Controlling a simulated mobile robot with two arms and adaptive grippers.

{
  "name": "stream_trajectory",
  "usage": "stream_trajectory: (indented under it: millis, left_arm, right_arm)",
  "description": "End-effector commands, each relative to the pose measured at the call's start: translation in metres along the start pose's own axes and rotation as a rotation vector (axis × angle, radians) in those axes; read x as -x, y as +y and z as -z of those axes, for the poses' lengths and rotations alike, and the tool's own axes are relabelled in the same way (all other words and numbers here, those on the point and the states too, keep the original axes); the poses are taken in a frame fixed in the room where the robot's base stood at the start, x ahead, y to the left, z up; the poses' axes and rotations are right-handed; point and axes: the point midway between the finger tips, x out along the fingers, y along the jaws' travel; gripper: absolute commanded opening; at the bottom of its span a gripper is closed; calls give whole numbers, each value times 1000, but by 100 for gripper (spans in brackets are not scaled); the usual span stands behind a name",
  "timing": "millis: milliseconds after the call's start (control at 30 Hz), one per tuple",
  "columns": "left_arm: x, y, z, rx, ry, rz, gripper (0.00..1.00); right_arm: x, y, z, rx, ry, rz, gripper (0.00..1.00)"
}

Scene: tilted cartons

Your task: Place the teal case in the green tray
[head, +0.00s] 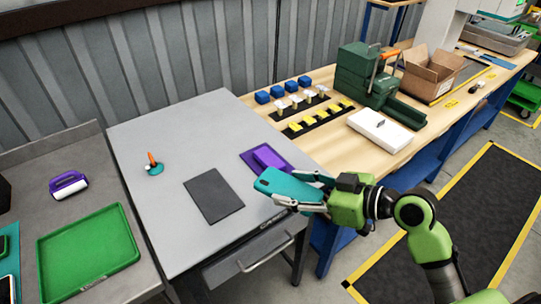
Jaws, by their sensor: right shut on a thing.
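The teal case (284,187) is in my right gripper (312,190), which is shut on it. The case is tilted and is held near the right edge of the grey table, in front of a purple tray. The gripper's fingers cover part of the case. The green tray (128,254) lies on the lower grey counter at the left, and its visible floor is empty. It is well to the left of the right gripper. My left gripper is not in view.
A dark mat (213,195) lies on the grey table (190,130). Behind the case are a purple tray (250,160) and purple block. A small orange-handled item (152,160) stands further left. A purple-handled roller (69,186) lies behind the green tray. The wooden bench (345,160) holds several parts.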

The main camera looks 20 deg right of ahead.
Motion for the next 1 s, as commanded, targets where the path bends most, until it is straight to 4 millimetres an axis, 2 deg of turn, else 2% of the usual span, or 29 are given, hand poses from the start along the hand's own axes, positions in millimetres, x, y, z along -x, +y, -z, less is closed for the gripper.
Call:
stream_trajectory:
  millis: [200,500,1000]
  left_arm:
    - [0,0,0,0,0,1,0]
    - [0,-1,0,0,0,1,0]
    - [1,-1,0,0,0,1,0]
  right_arm:
    - [-30,17,26,-63,11,-152,27]
    - [-46,30,55,-119,7,-290,27]
    - [-49,35,58,-129,3,-315,27]
